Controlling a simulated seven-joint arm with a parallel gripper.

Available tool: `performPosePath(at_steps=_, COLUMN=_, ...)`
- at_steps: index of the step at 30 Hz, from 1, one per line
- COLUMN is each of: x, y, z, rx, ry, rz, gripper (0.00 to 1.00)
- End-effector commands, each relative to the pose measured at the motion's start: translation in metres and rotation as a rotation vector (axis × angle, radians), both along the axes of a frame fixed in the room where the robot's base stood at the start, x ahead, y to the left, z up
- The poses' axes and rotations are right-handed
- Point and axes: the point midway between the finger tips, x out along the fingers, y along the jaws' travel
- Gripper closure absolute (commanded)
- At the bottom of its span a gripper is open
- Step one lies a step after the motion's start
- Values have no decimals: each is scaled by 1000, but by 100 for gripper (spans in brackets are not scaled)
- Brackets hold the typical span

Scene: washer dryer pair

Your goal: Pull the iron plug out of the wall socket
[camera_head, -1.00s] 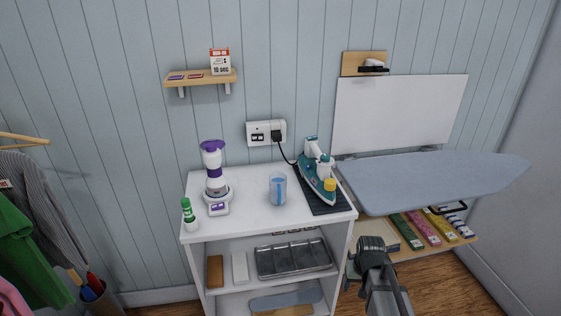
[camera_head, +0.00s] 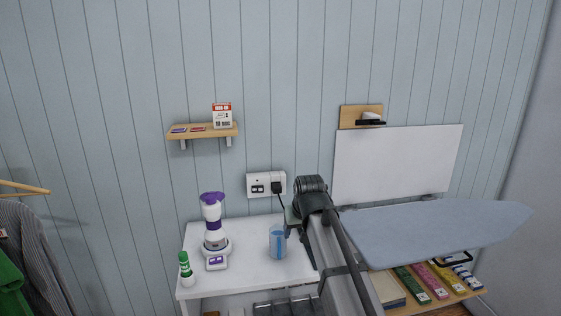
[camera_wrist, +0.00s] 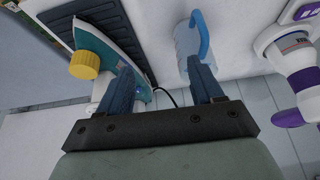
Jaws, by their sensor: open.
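The black iron plug (camera_head: 277,187) sits in the right half of the white wall socket (camera_head: 258,185). Its cord (camera_head: 283,207) hangs down to the right. The iron is hidden behind my arm in the head view. In the wrist view the teal iron (camera_wrist: 103,38) with a yellow knob is at upper left, and a piece of black cord (camera_wrist: 168,96) shows between the fingers. My gripper (camera_wrist: 160,68) is open and empty, above the cabinet top. In the head view it is below and right of the plug; its fingertips are hard to make out. The plug is not visible in the wrist view.
A small shelf (camera_head: 203,131) is above, left of the socket. The ironing board (camera_head: 440,235) is right.

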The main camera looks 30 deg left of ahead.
Motion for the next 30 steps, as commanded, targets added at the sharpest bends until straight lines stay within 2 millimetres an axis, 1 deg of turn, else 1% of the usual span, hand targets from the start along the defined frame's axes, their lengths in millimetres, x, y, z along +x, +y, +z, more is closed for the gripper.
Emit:
performPosePath(at_steps=1, x=19, y=21, z=17, rx=-2, ry=1, rz=3, gripper=34)
performPosePath(at_steps=5, x=49, y=58, z=54, rx=-8, ry=9, rz=9, gripper=34)
performPosePath(at_steps=6, x=59, y=69, z=66, rx=-10, ry=10, rz=11, gripper=34)
performPosePath(at_steps=9, x=79, y=95, z=95, rx=-15, ry=16, rz=15, gripper=34)
performPosePath(at_steps=12, x=95, y=115, z=121, rx=-21, ry=22, rz=19, gripper=34)
performPosePath(at_steps=16, x=107, y=133, z=144, rx=-26, ry=26, rz=23, gripper=34)
performPosePath(at_steps=19, x=112, y=140, z=154, rx=-27, ry=28, rz=24, gripper=34)
performPosePath(at_steps=23, x=114, y=143, z=155, rx=-29, ry=29, rz=25, gripper=34)
performPosePath(at_steps=26, x=116, y=144, z=148, rx=-29, ry=30, rz=25, gripper=34)
performPosePath(at_steps=30, x=120, y=149, z=130, rx=-30, ry=31, rz=25, gripper=34)
